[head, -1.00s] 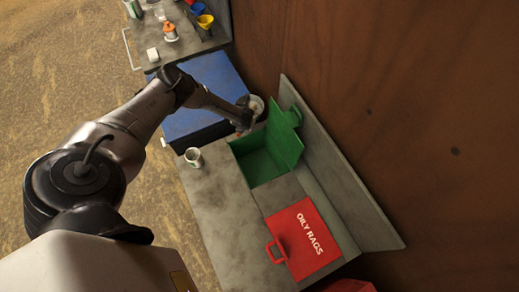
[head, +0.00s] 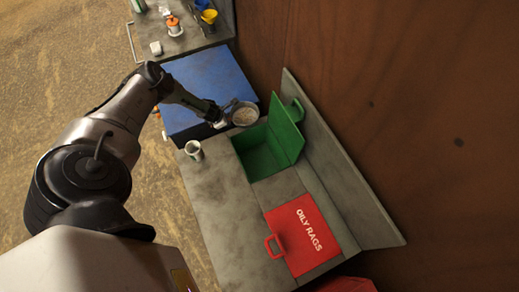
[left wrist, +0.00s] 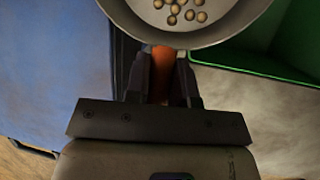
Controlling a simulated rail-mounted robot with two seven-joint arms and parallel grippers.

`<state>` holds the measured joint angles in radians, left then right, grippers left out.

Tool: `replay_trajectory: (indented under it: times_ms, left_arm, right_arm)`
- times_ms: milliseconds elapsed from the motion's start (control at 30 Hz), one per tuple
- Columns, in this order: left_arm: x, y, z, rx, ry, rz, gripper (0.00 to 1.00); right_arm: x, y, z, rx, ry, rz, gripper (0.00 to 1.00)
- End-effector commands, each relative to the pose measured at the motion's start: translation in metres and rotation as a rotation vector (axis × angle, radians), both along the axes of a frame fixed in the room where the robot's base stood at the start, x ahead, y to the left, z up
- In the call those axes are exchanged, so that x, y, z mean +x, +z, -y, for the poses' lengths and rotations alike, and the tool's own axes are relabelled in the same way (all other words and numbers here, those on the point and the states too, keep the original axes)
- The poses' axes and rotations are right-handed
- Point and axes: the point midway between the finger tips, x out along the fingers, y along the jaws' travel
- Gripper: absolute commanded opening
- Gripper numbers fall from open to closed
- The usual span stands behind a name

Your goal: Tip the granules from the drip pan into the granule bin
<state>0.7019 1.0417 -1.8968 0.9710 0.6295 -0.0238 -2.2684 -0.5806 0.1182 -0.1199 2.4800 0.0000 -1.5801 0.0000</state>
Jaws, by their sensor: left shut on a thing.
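The drip pan (head: 245,115) is a round light metal pan, held beside the far left corner of the green granule bin. In the left wrist view the drip pan (left wrist: 190,38) has several tan granules (left wrist: 180,11) on its bottom. My left gripper (head: 222,119) is shut on its orange-brown handle (left wrist: 161,75); the fingers (left wrist: 162,80) sit on either side of it. The green granule bin (head: 262,155) stands on the grey bench with its lid up, and its inside looks empty from here. Its edge also shows in the left wrist view (left wrist: 240,65). My right gripper is out of view.
A red OILY RAGS lid (head: 303,236) lies in the bench nearer me. A white mug (head: 194,150) stands left of the bin. A blue cabinet (head: 205,85) is behind, with cups and small items on a farther bench (head: 185,40). A wall (head: 400,120) bounds the right.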

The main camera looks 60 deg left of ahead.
Motion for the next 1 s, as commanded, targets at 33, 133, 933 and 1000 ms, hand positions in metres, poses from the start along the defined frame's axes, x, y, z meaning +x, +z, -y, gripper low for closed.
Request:
replay_trajectory:
  times_ms: [33,133,933,1000]
  left_arm:
    - [0.0,0.001,0.0,0.0,0.002,0.005,0.0]
    - [0.001,-0.003,0.003,0.011,-0.003,0.009,0.0]
    - [-0.005,-0.048,0.034,0.37,0.002,0.062,0.0]
    - [-0.005,-0.045,0.038,0.406,0.001,0.067,0.0]
  right_arm:
    - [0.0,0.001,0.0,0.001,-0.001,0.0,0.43]
    - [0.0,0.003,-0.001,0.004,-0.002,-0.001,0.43]
    - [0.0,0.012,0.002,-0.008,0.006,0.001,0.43]
    - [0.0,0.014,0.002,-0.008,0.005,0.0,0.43]
